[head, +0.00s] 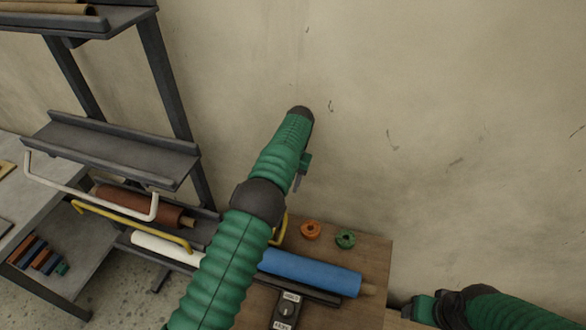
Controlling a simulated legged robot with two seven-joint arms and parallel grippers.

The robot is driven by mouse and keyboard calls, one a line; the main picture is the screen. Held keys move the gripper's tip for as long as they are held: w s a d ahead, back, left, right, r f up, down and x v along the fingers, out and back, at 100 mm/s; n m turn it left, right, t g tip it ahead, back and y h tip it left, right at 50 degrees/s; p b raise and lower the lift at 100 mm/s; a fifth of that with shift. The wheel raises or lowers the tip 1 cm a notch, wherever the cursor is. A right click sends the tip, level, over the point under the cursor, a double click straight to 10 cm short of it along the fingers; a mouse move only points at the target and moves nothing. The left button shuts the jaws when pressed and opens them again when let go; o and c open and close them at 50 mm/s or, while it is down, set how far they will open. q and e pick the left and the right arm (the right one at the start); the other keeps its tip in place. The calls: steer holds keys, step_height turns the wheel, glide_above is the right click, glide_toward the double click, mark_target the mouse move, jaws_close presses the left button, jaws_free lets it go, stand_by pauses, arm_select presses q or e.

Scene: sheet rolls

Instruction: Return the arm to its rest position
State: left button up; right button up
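My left arm (232,255), green and ribbed with dark joints, rises from the bottom edge across the middle of the head view. It stretches over the rack and bench towards the wall. Its gripper (299,182) shows only as a small green and grey part beside the forearm, above the blue roll. The rest is hidden, so I cannot tell if it is open or holds anything. My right arm (510,310) lies low at the bottom right. Part of its gripper (418,308) shows near the wooden bench's right edge, and its finger opening is unclear.
A blue roll (310,272) lies on the wooden bench (372,255), with orange (311,230) and green (345,239) tape rings behind it. A dark metal rack (110,150) holds a brown roll (138,207) and a white roll (165,246). The wall area at right is clear.

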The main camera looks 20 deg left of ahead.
arm_select(q)
steer(key=s+d+t+b, duration=0.1)
steer(key=s+d, duration=0.1)
steer(key=s, duration=1.3)
steer(key=s+d+t+h+b, duration=0.1)
steer(key=s+t+b, duration=0.1)
steer(key=s, duration=1.3)
steer(key=shift+s+d+r+h, duration=0.25)
steer(key=shift+d+r+h, duration=0.05)
steer(key=shift+d, duration=0.05)
